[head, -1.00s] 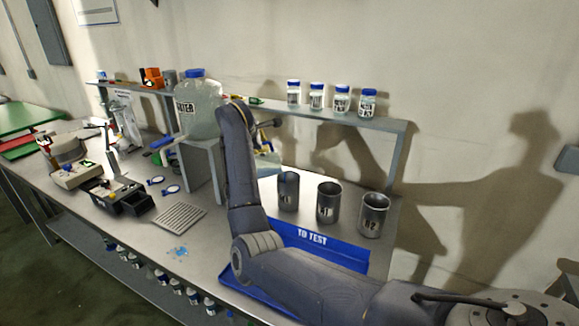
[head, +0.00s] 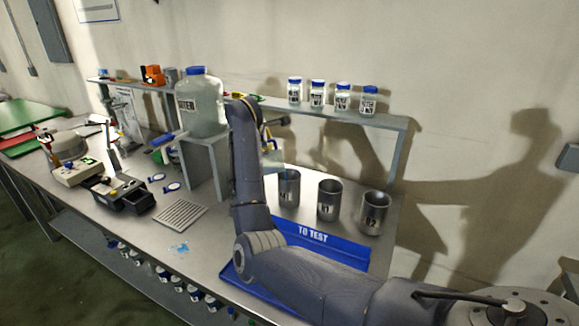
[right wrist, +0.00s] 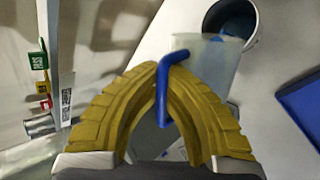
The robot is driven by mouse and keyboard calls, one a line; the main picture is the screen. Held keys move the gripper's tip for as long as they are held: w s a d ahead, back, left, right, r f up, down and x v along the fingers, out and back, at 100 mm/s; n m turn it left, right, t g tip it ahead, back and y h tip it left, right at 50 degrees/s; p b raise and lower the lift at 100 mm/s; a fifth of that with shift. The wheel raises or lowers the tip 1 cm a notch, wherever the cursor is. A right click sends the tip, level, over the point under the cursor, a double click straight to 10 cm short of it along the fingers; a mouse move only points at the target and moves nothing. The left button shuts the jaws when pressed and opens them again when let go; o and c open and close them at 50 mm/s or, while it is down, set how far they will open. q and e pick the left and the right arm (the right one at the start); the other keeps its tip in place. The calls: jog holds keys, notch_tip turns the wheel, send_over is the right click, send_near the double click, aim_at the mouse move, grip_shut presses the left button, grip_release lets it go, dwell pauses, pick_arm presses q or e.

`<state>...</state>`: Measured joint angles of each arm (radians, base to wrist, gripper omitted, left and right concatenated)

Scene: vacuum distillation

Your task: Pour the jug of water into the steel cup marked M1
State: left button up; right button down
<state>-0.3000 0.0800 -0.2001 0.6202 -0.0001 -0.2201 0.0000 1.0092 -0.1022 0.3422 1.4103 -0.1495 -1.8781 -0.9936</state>
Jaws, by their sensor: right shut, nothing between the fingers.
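The steel cup marked M1 (head: 289,188) stands upright at the left of three cups. In the right wrist view it is the cup (right wrist: 247,14) at the top, with blue inside it. The clear jug (right wrist: 212,58) is tilted with its mouth end over or beside that cup's rim. Its blue handle (right wrist: 161,92) runs across the yellow fingertips of my right gripper (right wrist: 168,62). The fingers are shut; the frames do not clearly show a grip on the handle. In the head view the jug (head: 272,160) is partly hidden by my forearm. My left gripper is out of view.
Cups A1 (head: 329,201) and B2 (head: 374,213) stand to the right of M1. A blue tray (head: 330,250) lies in front. A large water carboy (head: 203,108) stands on a raised stand at left. Several blue-capped bottles (head: 343,99) line the shelf behind.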

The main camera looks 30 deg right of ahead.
jog(key=shift+s+d+r+m+t+y+p, duration=0.2)
jog(key=shift+s+d+m+y+p, duration=0.25)
jog(key=shift+p, duration=1.15)
jog(key=shift+s+d+r+m+t+y+p, duration=0.1)
jog(key=shift+d+r+t+y+p, duration=0.4)
jog(key=shift+p, duration=1.05)
jog(key=shift+d+f+g, duration=0.1)
jog(key=shift+f+g, duration=0.2)
jog(key=shift+f, duration=0.05)
